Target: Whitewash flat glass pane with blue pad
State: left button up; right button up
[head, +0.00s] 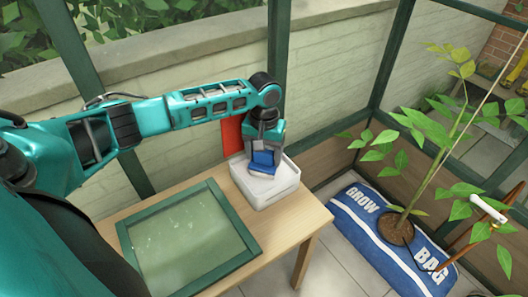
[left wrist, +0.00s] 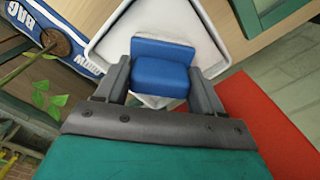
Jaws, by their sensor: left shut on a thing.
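The blue pad (head: 263,163) is held in my left gripper (head: 265,150), over the white tub (head: 274,188) at the back right of the wooden table. In the left wrist view the pad (left wrist: 161,65) sits between the two grey fingers, with the tub's pale rim (left wrist: 215,35) around and behind it. I cannot tell whether the pad touches the inside of the tub. The glass pane (head: 186,238) lies flat in a green frame on the table, left of the tub, with a few faint pale marks. My right gripper is not in view.
A red panel (head: 232,136) stands behind the tub, close to my left gripper. A blue grow bag (head: 372,232) with a leafy plant lies on the floor to the right. The wooden table (head: 300,222) has a narrow bare strip at its right edge.

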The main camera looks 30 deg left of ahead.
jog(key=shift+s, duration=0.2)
pick_arm(q)
jog(key=shift+s+f+p, duration=0.1)
jog(key=shift+f+p, duration=0.05)
jog(key=shift+p, duration=0.3)
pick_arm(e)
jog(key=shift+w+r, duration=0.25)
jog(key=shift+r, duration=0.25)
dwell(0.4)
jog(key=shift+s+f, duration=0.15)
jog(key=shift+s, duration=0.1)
pick_arm(q)
jog(key=shift+r+p, duration=0.75)
jog(key=shift+p, duration=0.15)
notch_tip(320, 180, up, 3)
jog(key=p, duration=0.3)
jog(key=shift+f, duration=0.2)
notch_tip(320, 180, up, 3)
jog(key=p, duration=0.4)
jog(key=shift+r, duration=0.1)
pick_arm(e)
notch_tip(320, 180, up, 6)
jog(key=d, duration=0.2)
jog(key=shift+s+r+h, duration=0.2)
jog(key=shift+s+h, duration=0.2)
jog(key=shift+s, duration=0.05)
